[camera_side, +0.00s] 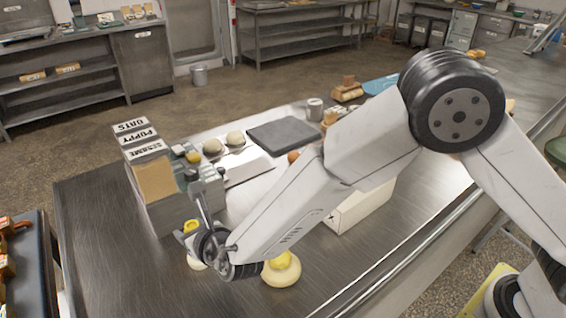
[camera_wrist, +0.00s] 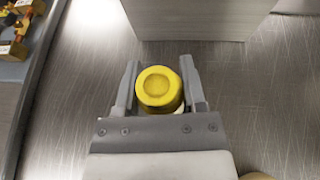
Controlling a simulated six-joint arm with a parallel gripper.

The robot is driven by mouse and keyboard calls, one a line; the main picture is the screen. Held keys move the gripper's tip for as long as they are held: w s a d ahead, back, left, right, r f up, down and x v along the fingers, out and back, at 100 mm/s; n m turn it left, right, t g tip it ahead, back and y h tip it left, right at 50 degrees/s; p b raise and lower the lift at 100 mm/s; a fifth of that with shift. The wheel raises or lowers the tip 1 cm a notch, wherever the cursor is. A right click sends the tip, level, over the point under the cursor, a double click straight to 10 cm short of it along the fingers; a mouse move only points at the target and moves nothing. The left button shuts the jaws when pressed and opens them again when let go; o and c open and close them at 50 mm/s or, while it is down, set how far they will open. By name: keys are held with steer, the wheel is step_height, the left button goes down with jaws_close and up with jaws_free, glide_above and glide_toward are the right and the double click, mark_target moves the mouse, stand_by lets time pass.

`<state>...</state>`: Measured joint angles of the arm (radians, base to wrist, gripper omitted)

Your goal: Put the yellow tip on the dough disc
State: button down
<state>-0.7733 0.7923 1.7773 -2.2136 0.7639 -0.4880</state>
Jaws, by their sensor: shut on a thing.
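My gripper (camera_wrist: 160,68) is shut on a yellow round-topped piece, the yellow tip (camera_wrist: 158,87), with a finger on each side and a pale part just showing below it. In the side view my gripper (camera_side: 198,240) is low over the front left of the steel table, with some yellow (camera_side: 189,226) beside it and a pale piece (camera_side: 196,263) below. Whether that pale piece is held or resting cannot be told.
A grey box rack (camera_side: 185,214) with labelled cards stands just behind my gripper; its pale side (camera_wrist: 195,20) fills the top of the wrist view. A white box (camera_side: 360,208) is behind my forearm. Dough balls (camera_side: 236,139) sit further back. The table's front left is clear.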

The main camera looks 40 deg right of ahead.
steer(key=shift+w+a+f, duration=0.1)
steer(key=shift+w+f, duration=0.05)
steer(key=shift+f, duration=1.6)
steer(key=shift+f, duration=0.15)
steer(key=shift+c, duration=0.8)
jaws_free()
steer(key=v, duration=1.2)
